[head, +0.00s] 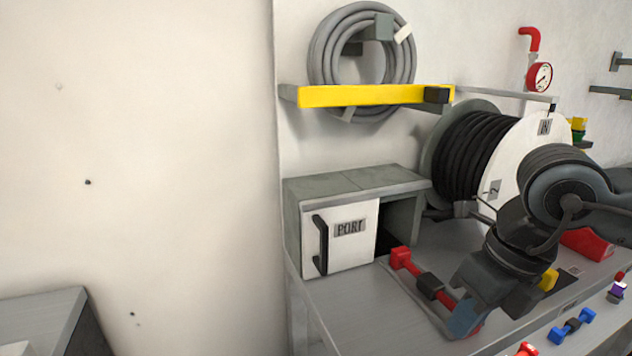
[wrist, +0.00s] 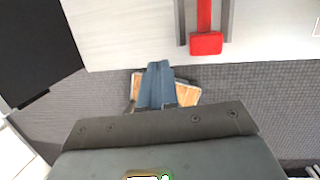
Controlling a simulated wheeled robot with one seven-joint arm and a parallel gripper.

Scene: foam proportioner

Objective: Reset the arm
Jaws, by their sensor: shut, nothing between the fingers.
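My gripper (head: 464,316) reaches in from the right in the head view, over the front of the grey bench (head: 350,305). Its blue fingers point down. In the wrist view the blue fingers (wrist: 160,82) are pressed together with nothing between them. Close to the gripper in the head view is a red-ended bar with a black middle (head: 430,287), in a grey frame on the bench; the gripper hides part of it. A red block (wrist: 206,43) on a grey rail shows above the fingers in the wrist view.
A cabinet with a white PORT door (head: 350,238) stands left on the bench. A hose reel (head: 470,160) stands behind my arm. A yellow bar (head: 370,95) and a coiled grey hose (head: 325,50) are on the wall. A blue dumbbell-shaped part (head: 572,327) lies at the front right. A wooden piece (wrist: 187,93) lies behind the fingers.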

